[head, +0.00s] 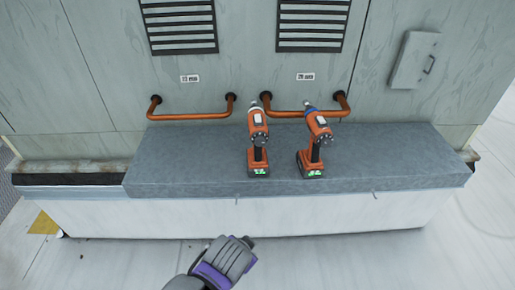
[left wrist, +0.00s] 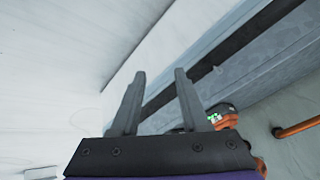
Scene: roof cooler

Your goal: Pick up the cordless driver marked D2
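Two orange and black cordless drivers stand upright on the grey ledge (head: 400,160) in the head view. My left gripper (head: 248,242) is in front of and below the ledge, apart from both drivers. In the left wrist view the left gripper (left wrist: 160,75) is open and empty. Part of one driver (left wrist: 222,115) shows beyond its right finger. My right gripper is not in view.
Two orange rails (head: 190,116) (head: 300,113) are fixed to the wall behind the ledge, under vents and small labels. A grey box with a handle (head: 414,60) is on the wall at right. The ledge is clear either side of the drivers.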

